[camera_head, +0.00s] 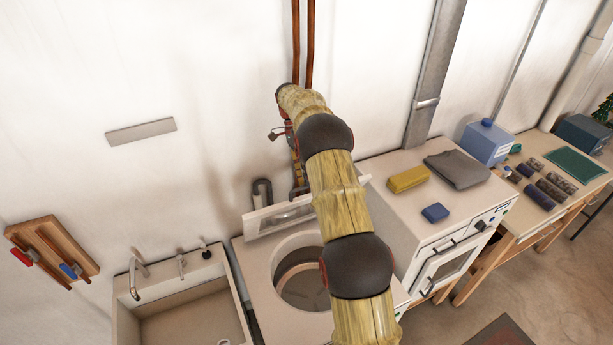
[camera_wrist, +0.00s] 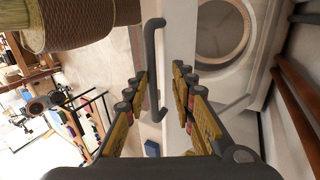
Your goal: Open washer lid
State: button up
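The white washer (camera_head: 256,272) stands below the arm in the head view, its round drum opening (camera_head: 303,289) uncovered and partly behind my arm. A pale panel with a rounded shape, apparently the raised lid (camera_head: 268,220), stands tilted along its back edge. In the wrist view, a round ring (camera_wrist: 198,42) shows beside a white edge. A dark bar handle (camera_wrist: 151,45) lies between my gripper's fingers (camera_wrist: 160,78). The fingers are spread, with gaps to the handle on both sides. The gripper is mostly hidden behind my arm in the head view.
A sink (camera_head: 185,325) stands left of the washer. A white oven unit (camera_head: 440,240) stands right, with a yellow item (camera_head: 408,179), grey cloth (camera_head: 457,169) and blue item (camera_head: 435,212) on top. Copper pipes (camera_head: 310,40) run up the wall close behind my gripper.

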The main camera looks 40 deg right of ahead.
jog(key=shift+o, duration=0.7)
jog(key=shift+w+f, duration=0.25)
jog(key=shift+f, duration=0.2)
jog(key=shift+o, duration=1.3)
jog(key=shift+r, duration=0.1)
jog(key=a+v, duration=0.1)
jog(key=v, duration=0.6)
jog(key=shift+d+r, duration=0.35)
jog(key=shift+d, duration=0.2)
jog(key=shift+w, duration=0.1)
